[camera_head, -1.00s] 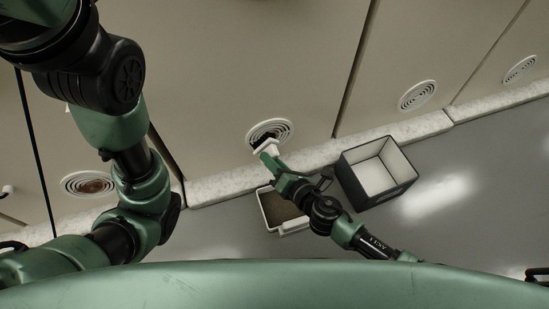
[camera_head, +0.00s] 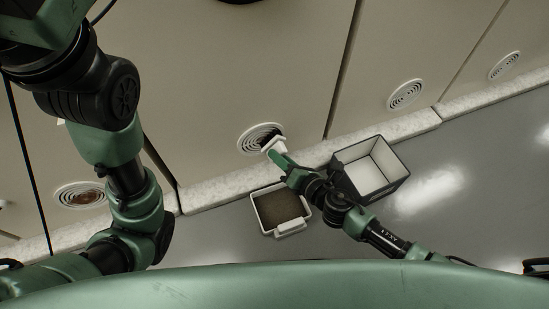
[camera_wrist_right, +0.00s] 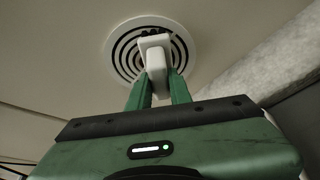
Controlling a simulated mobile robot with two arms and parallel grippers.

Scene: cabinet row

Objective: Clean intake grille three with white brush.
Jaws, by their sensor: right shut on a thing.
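My right gripper (camera_head: 280,155) is shut on the handle of the white brush (camera_head: 272,146). The brush is held against or just in front of a round white grille (camera_head: 252,136) low on a cabinet front, at the grille's lower right part. In the right wrist view, the gripper (camera_wrist_right: 160,88) has the white brush (camera_wrist_right: 154,50) between its green fingers. Dark bristles show at its far end, over the ringed grille (camera_wrist_right: 122,60); I cannot tell whether they touch. No brown dirt shows on the visible rings. My left gripper is out of view.
A white-rimmed tray (camera_head: 258,214) with brown contents and a dark box with pale inside (camera_head: 347,185) stand on the floor beside my right arm. Another grille (camera_head: 66,196) at left holds brown dirt. Grilles (camera_head: 405,95) and (camera_head: 504,65) at right look clean. A pale ledge (camera_head: 225,187) runs below.

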